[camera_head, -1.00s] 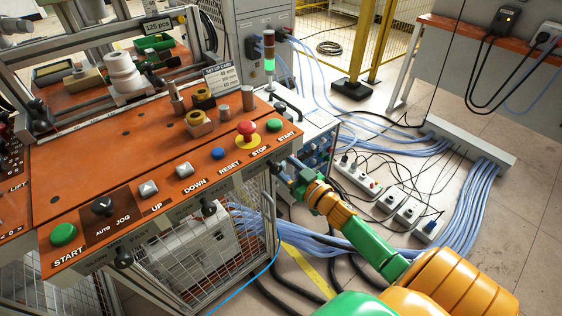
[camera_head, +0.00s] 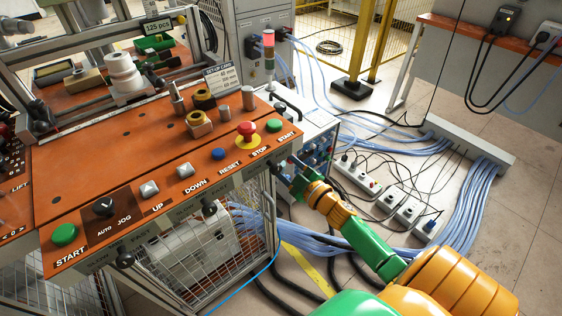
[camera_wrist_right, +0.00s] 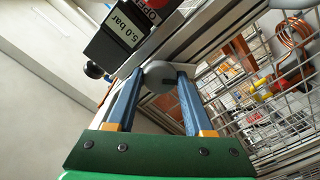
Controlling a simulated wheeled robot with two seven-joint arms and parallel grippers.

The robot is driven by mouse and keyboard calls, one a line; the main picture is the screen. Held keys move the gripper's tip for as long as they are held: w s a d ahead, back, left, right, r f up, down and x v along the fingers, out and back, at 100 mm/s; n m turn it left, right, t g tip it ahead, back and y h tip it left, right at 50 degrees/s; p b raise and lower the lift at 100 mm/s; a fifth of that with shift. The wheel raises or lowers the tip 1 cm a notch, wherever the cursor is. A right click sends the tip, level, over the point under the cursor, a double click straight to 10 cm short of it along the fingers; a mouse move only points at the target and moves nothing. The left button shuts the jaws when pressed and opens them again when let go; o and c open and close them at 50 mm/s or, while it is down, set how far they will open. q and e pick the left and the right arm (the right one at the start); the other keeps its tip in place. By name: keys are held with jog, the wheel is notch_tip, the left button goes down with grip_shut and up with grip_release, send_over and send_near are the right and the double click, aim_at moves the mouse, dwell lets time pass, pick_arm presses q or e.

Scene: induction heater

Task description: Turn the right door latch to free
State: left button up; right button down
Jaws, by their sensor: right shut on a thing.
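My right gripper (camera_head: 283,169) is at the front right corner of the orange machine table, just below the START end of the button panel. In the right wrist view my right gripper (camera_wrist_right: 158,82) has its two blue fingers on either side of a rounded grey latch knob (camera_wrist_right: 160,72), shut on it. A dark slot or mark shows on the knob's face. The latch is too small and covered to make out in the head view. A wire mesh door (camera_wrist_right: 285,85) lies right of the fingers. My left gripper is not in view.
Black knobs (camera_head: 124,257) (camera_head: 208,207) stick out below the button panel. A gauge reading 5.0 bar (camera_wrist_right: 119,30) sits close above the fingers. Power strips (camera_head: 357,179) and blue cables (camera_head: 470,205) lie on the floor at right. The stack light (camera_head: 269,55) glows red.

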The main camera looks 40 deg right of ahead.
jog(key=shift+n+b, duration=0.65)
jog(key=shift+n, duration=4.15)
jog(key=shift+c, duration=1.5)
grip_release()
jog(key=s, duration=0.7)
jog(key=shift+d, duration=0.3)
jog(key=shift+f, duration=0.1)
